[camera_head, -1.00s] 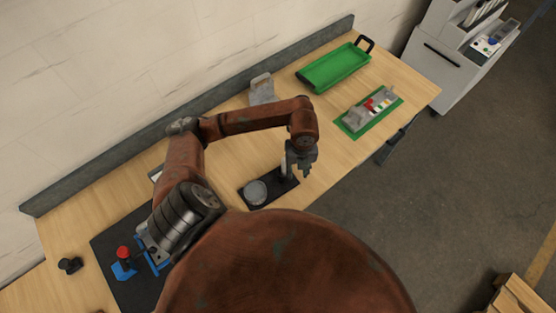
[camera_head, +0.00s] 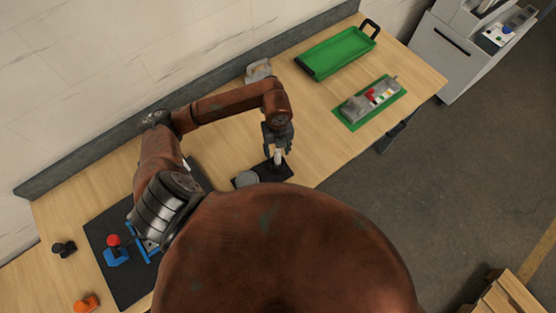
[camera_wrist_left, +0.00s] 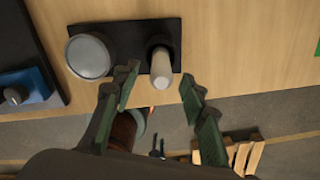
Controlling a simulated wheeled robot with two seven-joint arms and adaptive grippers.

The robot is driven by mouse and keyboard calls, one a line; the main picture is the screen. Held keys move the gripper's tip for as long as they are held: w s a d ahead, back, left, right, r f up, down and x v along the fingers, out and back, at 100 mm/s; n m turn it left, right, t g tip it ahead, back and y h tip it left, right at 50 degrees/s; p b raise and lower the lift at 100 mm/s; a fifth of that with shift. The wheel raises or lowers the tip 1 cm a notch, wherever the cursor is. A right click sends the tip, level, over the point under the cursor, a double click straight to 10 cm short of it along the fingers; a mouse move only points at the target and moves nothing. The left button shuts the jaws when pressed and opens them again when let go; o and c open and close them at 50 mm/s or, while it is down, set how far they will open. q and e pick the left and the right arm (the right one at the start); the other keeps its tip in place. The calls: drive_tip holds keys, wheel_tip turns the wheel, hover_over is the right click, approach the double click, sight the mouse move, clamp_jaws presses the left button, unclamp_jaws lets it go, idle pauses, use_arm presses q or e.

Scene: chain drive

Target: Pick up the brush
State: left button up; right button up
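The brush, seen as a pale upright handle (camera_head: 278,156), stands at the right part of a small black base (camera_head: 276,173). In the left wrist view the pale handle (camera_wrist_left: 161,66) rises toward the camera from the black base (camera_wrist_left: 124,32). No bristles show. My left gripper (camera_head: 278,144) is above the brush in the head view. In the left wrist view its fingers (camera_wrist_left: 160,98) are spread and empty, with the handle's top between and just beyond the tips; I see no contact. My right gripper is not in view.
A round grey-lidded container (camera_wrist_left: 89,56) sits on the base beside the brush. A dark mat (camera_head: 107,262) with blue fixtures (camera_head: 115,256) lies left. A green tray (camera_head: 338,52) and a green board with parts (camera_head: 370,103) lie right. The table's front edge is close.

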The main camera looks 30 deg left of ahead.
sight(278, 157)
use_arm(q)
wheel_tip(278, 157, down, 4)
drive_tip(key=shift+f+p, duration=0.2)
drive_tip(key=shift+p, duration=0.7)
drive_tip(key=shift+f, duration=0.55)
drive_tip(key=shift+w, duration=0.1)
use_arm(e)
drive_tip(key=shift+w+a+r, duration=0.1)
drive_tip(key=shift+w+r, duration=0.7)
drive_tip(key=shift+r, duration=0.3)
use_arm(q)
drive_tip(key=c, duration=0.4)
clamp_jaws()
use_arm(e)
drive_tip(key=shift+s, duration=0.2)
